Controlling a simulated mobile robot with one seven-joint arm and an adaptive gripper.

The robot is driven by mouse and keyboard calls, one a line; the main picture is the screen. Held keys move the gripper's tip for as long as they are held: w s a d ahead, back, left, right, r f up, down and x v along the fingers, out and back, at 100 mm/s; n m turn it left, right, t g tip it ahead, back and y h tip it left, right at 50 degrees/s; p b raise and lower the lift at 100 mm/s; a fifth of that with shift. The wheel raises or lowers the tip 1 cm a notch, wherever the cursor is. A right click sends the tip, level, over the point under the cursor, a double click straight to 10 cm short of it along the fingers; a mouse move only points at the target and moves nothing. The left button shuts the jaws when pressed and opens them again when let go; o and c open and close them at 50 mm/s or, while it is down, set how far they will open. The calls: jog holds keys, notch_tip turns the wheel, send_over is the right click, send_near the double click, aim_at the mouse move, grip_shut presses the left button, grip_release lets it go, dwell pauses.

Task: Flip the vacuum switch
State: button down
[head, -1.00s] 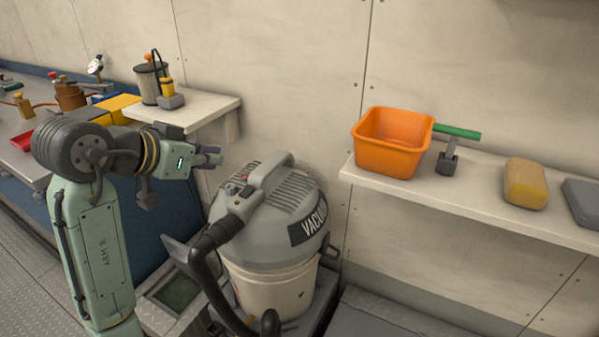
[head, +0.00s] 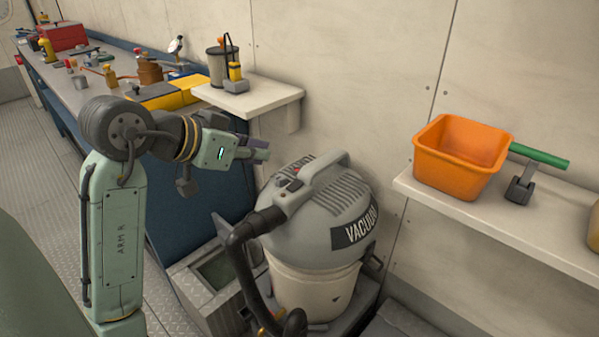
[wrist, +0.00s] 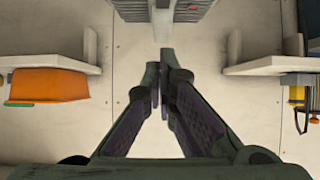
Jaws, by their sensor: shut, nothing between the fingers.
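The grey VACUUM drum (head: 335,205) stands on a low base, with a black hose at its front left. Its switch is a small red patch (head: 297,168) on the panel near the handle; its position is too small to tell. In the wrist view the vacuum's ribbed top (wrist: 165,10) shows at the upper edge, with a red spot (wrist: 193,7) on it. My gripper (head: 266,150) is in the air to the left of the vacuum's top, apart from it. In the wrist view its fingers (wrist: 166,60) are together at the tips and empty.
A right shelf (head: 500,220) holds an orange bin (head: 460,155) and a green-handled tool (head: 540,155). A cluttered workbench (head: 75,70) runs at the far left. The wall between the shelves is bare.

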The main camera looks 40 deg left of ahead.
jog(key=p, duration=0.2)
send_over(304, 177)
jog(key=s, duration=0.4)
notch_tip(304, 177, down, 5)
jog(key=shift+a+f, duration=0.1)
jog(key=shift+f, duration=0.05)
jog(key=f, duration=0.2)
jog(key=shift+w+f+p, duration=0.2)
jog(key=shift+f+p, duration=0.1)
jog(key=shift+p, duration=0.1)
jog(key=shift+w+f, duration=0.15)
jog(key=shift+f, duration=0.6)
jog(key=shift+w+f+g+p, duration=0.15)
jog(key=shift+w+g+p, duration=0.35)
jog(key=shift+g, duration=0.1)
jog(key=shift+s+f, duration=0.15)
jog(key=shift+s, duration=0.15)
